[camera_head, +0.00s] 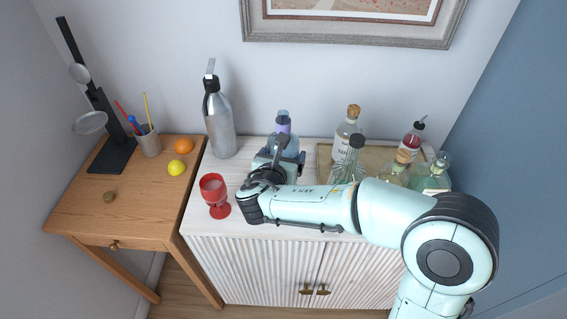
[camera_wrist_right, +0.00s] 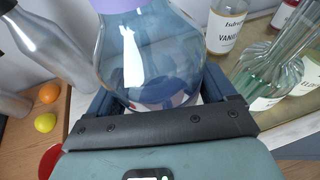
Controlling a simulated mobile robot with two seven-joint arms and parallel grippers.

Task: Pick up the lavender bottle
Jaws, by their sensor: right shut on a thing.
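The lavender bottle (camera_head: 284,124) is clear bluish glass with a lavender band at its neck. It stands upright at the back of the white cabinet top, its lower part hidden behind my right gripper (camera_head: 279,162). In the right wrist view the bottle (camera_wrist_right: 150,55) fills the middle, its body between the two dark fingers of the right gripper (camera_wrist_right: 155,95). The right gripper is shut on the bottle. I cannot tell whether the bottle's base touches the cabinet top. My left gripper is not in view.
Close on the right, a tray (camera_head: 324,158) holds several bottles, including a vanilla bottle (camera_head: 346,132). A steel bottle (camera_head: 219,125) stands left of the lavender bottle. A red goblet (camera_head: 214,190) stands near the cabinet's front left. A wooden desk (camera_head: 130,207) adjoins on the left.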

